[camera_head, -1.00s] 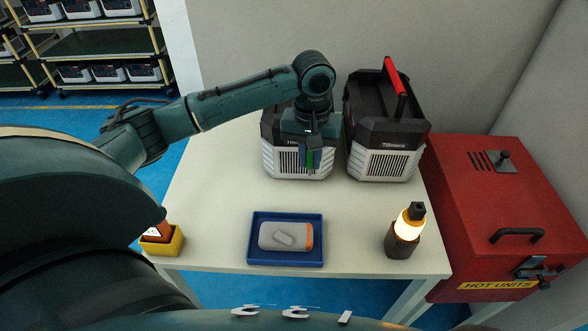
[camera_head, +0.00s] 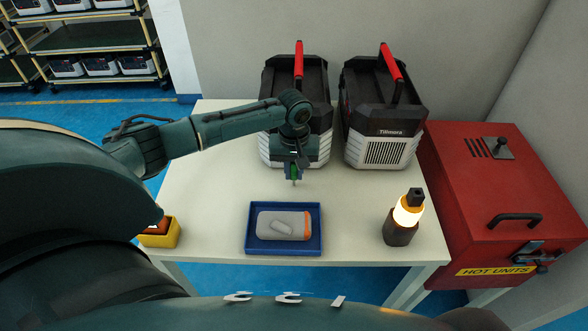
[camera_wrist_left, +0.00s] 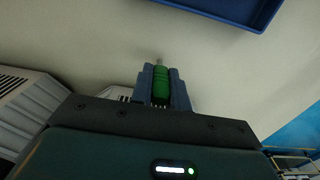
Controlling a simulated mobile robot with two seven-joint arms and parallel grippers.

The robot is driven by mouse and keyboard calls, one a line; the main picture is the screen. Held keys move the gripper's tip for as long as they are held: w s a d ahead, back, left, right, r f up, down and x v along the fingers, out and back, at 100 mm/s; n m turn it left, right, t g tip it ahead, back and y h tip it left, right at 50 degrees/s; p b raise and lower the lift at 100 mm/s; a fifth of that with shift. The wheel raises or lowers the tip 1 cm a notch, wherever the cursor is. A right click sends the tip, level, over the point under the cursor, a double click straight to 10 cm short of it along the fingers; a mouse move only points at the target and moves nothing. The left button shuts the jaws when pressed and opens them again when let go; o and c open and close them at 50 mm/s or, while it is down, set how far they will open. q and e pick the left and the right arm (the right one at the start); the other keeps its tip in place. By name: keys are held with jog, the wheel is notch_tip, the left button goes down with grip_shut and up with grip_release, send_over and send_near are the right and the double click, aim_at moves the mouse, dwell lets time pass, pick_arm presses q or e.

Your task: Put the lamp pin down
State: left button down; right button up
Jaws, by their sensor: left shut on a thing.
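The lamp pin (camera_wrist_left: 160,84) is a green ribbed cylinder with a thin pale tip. My left gripper (camera_head: 293,172) is shut on it and holds it above the white table (camera_head: 200,215), in front of the left power unit. In the left wrist view the pin sits between the two blue fingers of the gripper (camera_wrist_left: 161,80), its tip pointing out past them. In the head view only a small green part of the pin shows below the gripper. My right gripper is not in view.
A blue tray (camera_head: 250,247) holds a grey-and-orange device (camera_head: 284,224). A lit lamp (camera_head: 407,211) stands at right, a yellow box (camera_head: 165,237) at left. Two power units (camera_head: 320,150) (camera_head: 383,151) stand behind. A red cabinet (camera_head: 490,205) is at right. Table between gripper and tray is bare.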

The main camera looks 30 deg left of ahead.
pick_arm(q)
jog(key=c, duration=1.3)
grip_release()
jog(key=shift+f, duration=0.1)
jog(key=shift+c, duration=0.2)
notch_tip(320, 180, up, 12)
jog(key=shift+r+p, duration=0.2)
jog(key=shift+p, duration=0.1)
